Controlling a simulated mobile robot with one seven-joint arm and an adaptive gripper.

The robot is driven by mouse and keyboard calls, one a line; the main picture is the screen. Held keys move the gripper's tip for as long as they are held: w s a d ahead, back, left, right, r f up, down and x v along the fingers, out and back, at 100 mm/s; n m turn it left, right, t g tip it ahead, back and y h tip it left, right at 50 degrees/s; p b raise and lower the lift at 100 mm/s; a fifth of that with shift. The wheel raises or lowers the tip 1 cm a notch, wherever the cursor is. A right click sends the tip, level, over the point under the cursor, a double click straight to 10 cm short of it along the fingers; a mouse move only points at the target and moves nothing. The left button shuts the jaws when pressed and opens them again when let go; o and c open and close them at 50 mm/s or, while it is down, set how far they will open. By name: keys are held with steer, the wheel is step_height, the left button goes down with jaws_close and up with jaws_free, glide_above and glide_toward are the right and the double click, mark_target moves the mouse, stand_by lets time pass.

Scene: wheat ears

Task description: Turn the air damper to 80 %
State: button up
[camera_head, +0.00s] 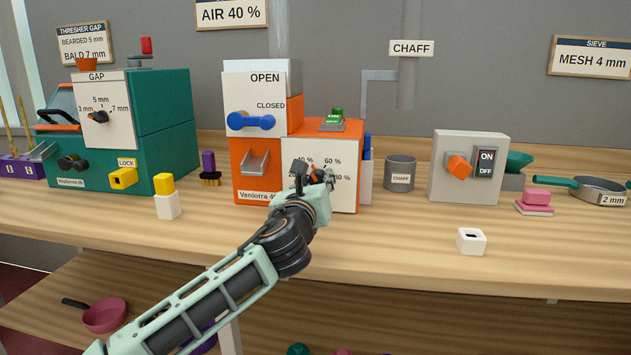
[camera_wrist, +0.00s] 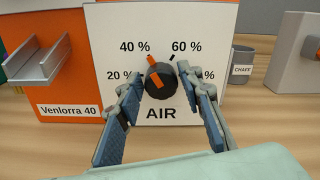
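The air damper knob (camera_wrist: 161,82) is dark and round with an orange pointer, on the white AIR dial plate (camera_wrist: 110,50) of the orange Venlorra 40 machine (camera_head: 310,130). In the wrist view the pointer tilts up and left, towards the 40 % mark. The 20, 40 and 60 % labels are readable; the lower right label is partly covered by a finger. My gripper (camera_wrist: 160,97) is open, one finger left and one right of the knob. I cannot tell whether either finger touches it. In the head view my gripper (camera_head: 318,178) hides part of the dial.
A blue handle (camera_head: 251,122) sits by OPEN and CLOSED above a metal chute (camera_head: 255,160). The grey CHAFF cup (camera_head: 400,173) and ON/OFF switch box (camera_head: 467,167) stand right. A wall sign (camera_head: 230,14) reads AIR 40 %. The bench front is mostly clear.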

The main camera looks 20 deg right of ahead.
steer(key=c, duration=0.7)
steer(key=shift+c, duration=0.2)
steer(key=shift+o, duration=0.2)
steer(key=shift+r+m, duration=0.1)
steer(key=shift+m, duration=0.2)
steer(key=m+p, duration=0.3)
steer(key=m, duration=0.1)
steer(key=shift+s+m, duration=0.1)
steer(key=shift+m, duration=0.2)
steer(key=m+p, duration=0.2)
steer(key=m, duration=0.4)
steer(key=shift+d, duration=0.2)
steer(key=m+p, duration=0.2)
steer(key=m, duration=0.4)
steer(key=shift+s+m, duration=0.1)
steer(key=shift+m, duration=0.2)
steer(key=m, duration=0.2)
steer(key=m+p, duration=0.1)
steer(key=m, duration=0.1)
steer(key=m+p, duration=0.1)
steer(key=m, duration=0.1)
steer(key=shift+d+f, duration=0.1)
steer(key=shift+f, duration=0.25)
steer(key=shift+c, duration=0.2)
steer(key=shift+o, duration=0.2)
